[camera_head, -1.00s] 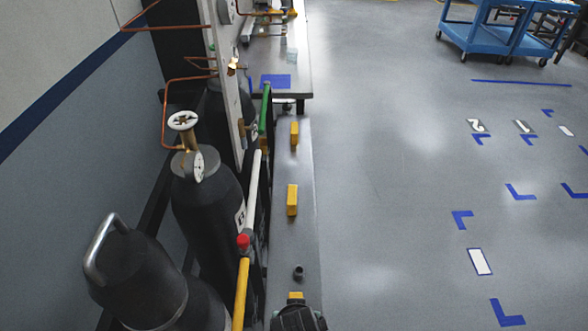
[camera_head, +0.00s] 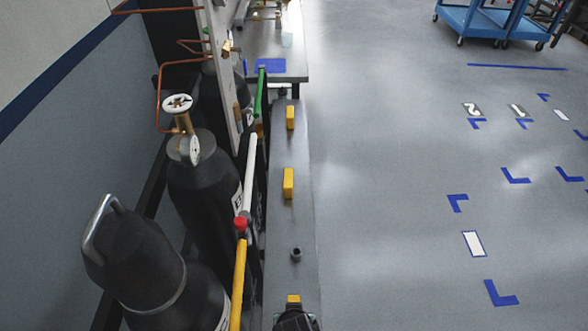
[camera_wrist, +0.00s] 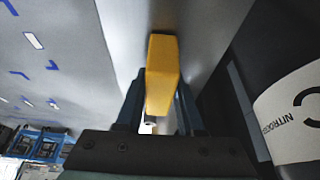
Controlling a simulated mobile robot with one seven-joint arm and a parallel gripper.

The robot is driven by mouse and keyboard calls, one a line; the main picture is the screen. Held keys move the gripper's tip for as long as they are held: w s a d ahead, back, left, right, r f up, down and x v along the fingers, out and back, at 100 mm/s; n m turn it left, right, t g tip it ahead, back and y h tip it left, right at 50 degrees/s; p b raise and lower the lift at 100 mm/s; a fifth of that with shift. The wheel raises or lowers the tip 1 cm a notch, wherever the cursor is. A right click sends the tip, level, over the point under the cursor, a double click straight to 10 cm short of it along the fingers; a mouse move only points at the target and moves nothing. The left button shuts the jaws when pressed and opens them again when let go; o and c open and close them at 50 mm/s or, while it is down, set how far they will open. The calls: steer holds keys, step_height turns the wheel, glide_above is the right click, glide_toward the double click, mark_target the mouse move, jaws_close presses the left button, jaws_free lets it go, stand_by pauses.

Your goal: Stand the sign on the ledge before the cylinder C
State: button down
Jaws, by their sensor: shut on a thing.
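A yellow sign (camera_head: 293,299) is held in my gripper (camera_head: 293,318) at the bottom of the head view. In the wrist view the sign (camera_wrist: 162,72) stands out between the two dark fingers of my gripper (camera_wrist: 160,112), which are shut on it. The grey ledge (camera_head: 300,222) runs away from me beneath and beyond it. I cannot tell if the sign touches the ledge. A dark cylinder with a white label reading C (camera_wrist: 300,108) and NITROGEN is at the right of the wrist view.
Two other yellow blocks (camera_head: 288,183) (camera_head: 290,117) stand farther along the ledge. A short dark peg (camera_head: 296,254) is nearer. Dark cylinders (camera_head: 200,205) (camera_head: 150,262) stand left behind a yellow and white rail (camera_head: 239,280). Open floor lies right, with blue carts (camera_head: 490,22) beyond.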

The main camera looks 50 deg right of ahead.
steer(key=shift+f, duration=0.15)
steer(key=c, duration=0.5)
jaws_free()
steer(key=p+v, duration=0.1)
steer(key=v, duration=1.1)
steer(key=shift+d, duration=0.1)
steer(key=shift+w+r, duration=0.1)
steer(key=shift+r, duration=0.15)
